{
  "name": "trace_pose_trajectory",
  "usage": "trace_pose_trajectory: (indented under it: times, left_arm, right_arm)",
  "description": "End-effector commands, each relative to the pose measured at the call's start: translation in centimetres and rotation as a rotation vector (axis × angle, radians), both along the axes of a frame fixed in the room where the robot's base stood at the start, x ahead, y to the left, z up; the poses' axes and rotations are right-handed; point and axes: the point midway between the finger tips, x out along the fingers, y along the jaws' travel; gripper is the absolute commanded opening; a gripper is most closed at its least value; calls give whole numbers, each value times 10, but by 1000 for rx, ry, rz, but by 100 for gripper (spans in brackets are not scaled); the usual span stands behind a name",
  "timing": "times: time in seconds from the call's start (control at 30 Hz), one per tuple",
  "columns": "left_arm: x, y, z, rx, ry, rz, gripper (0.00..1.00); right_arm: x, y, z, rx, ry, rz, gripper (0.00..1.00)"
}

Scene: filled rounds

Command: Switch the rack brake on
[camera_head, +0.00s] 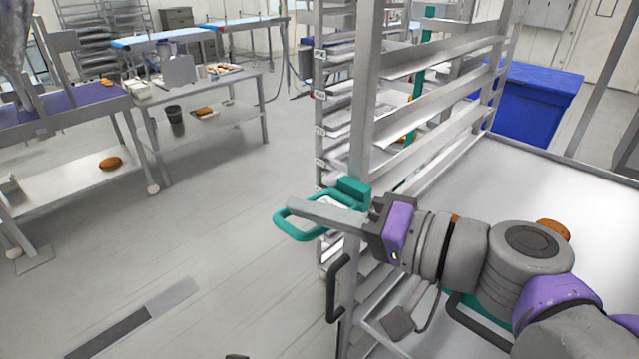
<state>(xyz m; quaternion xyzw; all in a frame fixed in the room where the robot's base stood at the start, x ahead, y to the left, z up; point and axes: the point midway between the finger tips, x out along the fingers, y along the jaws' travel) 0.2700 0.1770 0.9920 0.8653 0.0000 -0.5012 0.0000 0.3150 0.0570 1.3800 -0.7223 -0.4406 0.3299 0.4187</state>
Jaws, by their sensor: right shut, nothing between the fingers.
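The metal rack (362,105) stands upright in the middle of the head view, with tray ledges on its right side. A teal loop handle (283,232) with a teal block (353,187) is at its front post. My right gripper (297,208) is shut and empty, its fingers pointing left across the teal loop. I cannot tell whether they touch it. A black handle (334,290) is lower on the post. I cannot tell which part is the brake or how it is set. My left gripper is not in view.
A steel-topped table (590,200) is at the right, with a blue bin (530,105) behind it. Work tables (215,120) and a shelf with a brown loaf (110,163) are at the left. The floor (215,225) between is clear.

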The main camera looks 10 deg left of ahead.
Motion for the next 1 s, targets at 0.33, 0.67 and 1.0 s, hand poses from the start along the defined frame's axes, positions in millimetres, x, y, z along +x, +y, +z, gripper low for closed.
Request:
trace_pose_trajectory:
  times: [0.33,0.67,1.0]
  left_arm:
    - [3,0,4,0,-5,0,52]
    - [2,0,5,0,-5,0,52]
    - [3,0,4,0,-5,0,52]
  right_arm:
    - [-5,4,-13,0,0,0,0]
    - [-6,4,-16,-2,0,1,0]
    - [-6,4,-17,-5,-1,3,0]
